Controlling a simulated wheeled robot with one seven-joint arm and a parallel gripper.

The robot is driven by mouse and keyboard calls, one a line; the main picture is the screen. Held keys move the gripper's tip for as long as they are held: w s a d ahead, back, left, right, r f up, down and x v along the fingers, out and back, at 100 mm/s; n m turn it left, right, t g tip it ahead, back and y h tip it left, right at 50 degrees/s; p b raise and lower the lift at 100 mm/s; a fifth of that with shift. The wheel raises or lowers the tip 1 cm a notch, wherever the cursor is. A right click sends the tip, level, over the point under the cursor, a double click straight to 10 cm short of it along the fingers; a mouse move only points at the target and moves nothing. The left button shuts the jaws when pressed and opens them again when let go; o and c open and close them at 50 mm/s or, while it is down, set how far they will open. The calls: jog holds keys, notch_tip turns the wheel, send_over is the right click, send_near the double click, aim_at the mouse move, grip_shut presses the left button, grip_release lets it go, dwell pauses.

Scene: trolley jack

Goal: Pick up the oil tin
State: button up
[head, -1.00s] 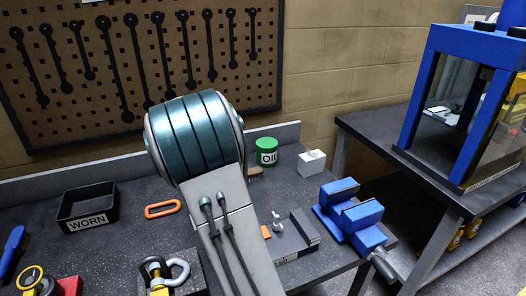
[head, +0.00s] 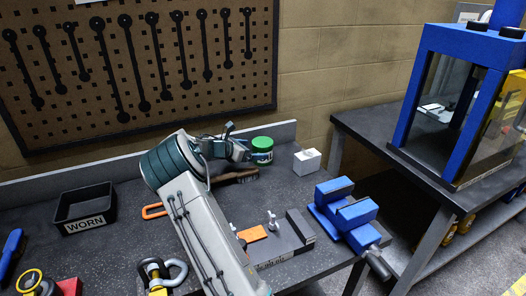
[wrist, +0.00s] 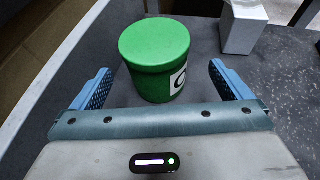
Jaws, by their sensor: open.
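The green oil tin (head: 262,152) stands upright near the back edge of the dark bench in the head view. In the wrist view the oil tin (wrist: 155,62) has a round green lid and part of a white label on its right side. My gripper (wrist: 152,88) is open, with a blue finger on either side of the tin and visible gaps to both. The tin's lower front is close to the gripper's palm edge. In the head view my gripper (head: 245,150) is beside the tin's left and partly covers it.
A white box (head: 307,162) stands just right of the tin. A brush (head: 236,176) lies in front of it, partly behind my arm. The back ledge (head: 285,133) runs behind the tin.

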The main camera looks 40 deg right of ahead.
jog(key=shift+w+p+x, duration=0.15)
jog(key=shift+p+x, duration=0.25)
jog(key=shift+x, duration=1.2)
jog(key=shift+w+p+x, duration=0.1)
jog(key=shift+p+x, duration=0.25)
jog(key=shift+x, duration=1.25)
jog(key=shift+r, duration=0.1)
jog(key=c, duration=1.3)
